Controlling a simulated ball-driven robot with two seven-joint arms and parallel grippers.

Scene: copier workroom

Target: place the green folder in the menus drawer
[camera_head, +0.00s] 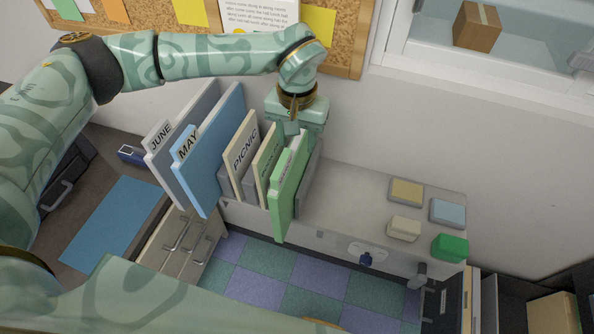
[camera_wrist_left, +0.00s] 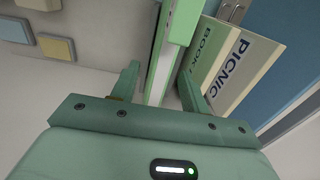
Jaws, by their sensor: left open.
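The green folder (camera_head: 284,207) stands upright at the right of a row of folders on the white counter in the head view. My left gripper (camera_head: 292,136) is above and behind it, its fingertips partly hidden by the folders. In the left wrist view the jaws (camera_wrist_left: 158,88) are open, with the folder's edge (camera_wrist_left: 184,22) between and beyond the fingers. Contact cannot be told. Drawer fronts with bar handles (camera_head: 180,237) show below the counter at left. No menus label is readable. My right gripper is not in view.
Beside the green folder stand cream folders marked PICNIC (camera_head: 242,150) and BOOK (camera_wrist_left: 201,56), a blue MAY folder (camera_head: 203,165) and a grey JUNE folder (camera_head: 163,150). A grey divider stands close at its right. Small boxes, one green (camera_head: 450,247), sit further right, with clear counter between.

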